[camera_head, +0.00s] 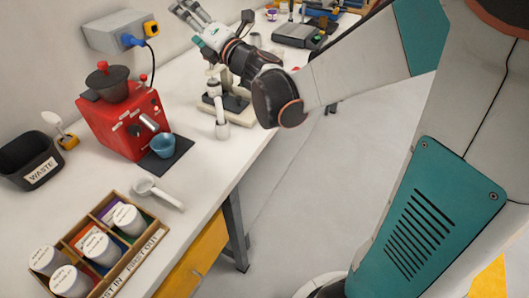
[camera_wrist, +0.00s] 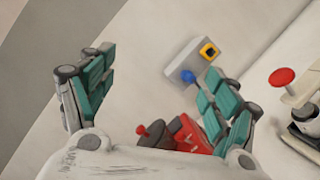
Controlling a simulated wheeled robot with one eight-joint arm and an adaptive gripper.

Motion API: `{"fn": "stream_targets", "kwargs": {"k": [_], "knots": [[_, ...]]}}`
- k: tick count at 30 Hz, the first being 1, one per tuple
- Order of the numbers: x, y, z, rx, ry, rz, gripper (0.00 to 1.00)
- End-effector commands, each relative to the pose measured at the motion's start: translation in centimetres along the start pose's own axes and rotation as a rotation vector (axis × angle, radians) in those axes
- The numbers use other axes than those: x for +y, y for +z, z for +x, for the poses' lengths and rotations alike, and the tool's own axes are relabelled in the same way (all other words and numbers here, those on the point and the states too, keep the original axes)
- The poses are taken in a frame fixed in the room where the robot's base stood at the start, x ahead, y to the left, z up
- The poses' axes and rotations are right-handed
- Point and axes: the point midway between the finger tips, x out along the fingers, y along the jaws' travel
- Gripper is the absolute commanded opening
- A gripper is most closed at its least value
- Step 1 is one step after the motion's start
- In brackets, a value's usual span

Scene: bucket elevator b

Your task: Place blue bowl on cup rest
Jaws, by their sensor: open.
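The blue bowl (camera_head: 163,145) stands upright on a dark mat (camera_head: 170,162) on the counter, under the spout of a red grinder (camera_head: 122,118). A lever coffee press (camera_head: 228,95) with a dark base stands farther back. I cannot tell for sure which part is the cup rest. My gripper (camera_head: 190,14) is raised above the counter near the wall, well away from the bowl. In the wrist view, my gripper (camera_wrist: 157,75) has its fingers spread wide with nothing between them. The bowl does not show in the wrist view.
A wall socket box (camera_head: 120,32) with a blue plug is behind the grinder. A black waste bin (camera_head: 32,160), a white scoop (camera_head: 158,192) and a wooden box (camera_head: 150,232) of lidded cups are nearer. A dark scale (camera_head: 298,35) is farther back.

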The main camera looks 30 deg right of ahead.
Motion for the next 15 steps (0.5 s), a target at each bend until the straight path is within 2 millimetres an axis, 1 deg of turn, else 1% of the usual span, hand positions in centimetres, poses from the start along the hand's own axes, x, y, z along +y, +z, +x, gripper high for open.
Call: {"fn": "stream_targets", "kwargs": {"k": [1,3,5,6,8,11,12,14,15], "knots": [[0.6,1.3,-1.2,-0.061,-0.038,0.104,0.81],[0.6,3.0,-2.9,-0.152,-0.097,0.268,0.81],[0.3,4.2,-4.6,-0.229,-0.15,0.41,0.81],[-0.1,4.7,-5.9,-0.279,-0.185,0.506,0.81],[-0.8,5.1,-8.0,-0.352,-0.239,0.65,0.81],[-2.3,4.8,-11.9,-0.469,-0.335,0.889,0.81],[-2.9,4.3,-13.6,-0.515,-0.375,0.984,0.81],[-3.9,3.2,-16.2,-0.583,-0.439,1.125,0.81],[-4.6,2.3,-18.0,-0.628,-0.484,1.219,0.81]]}}
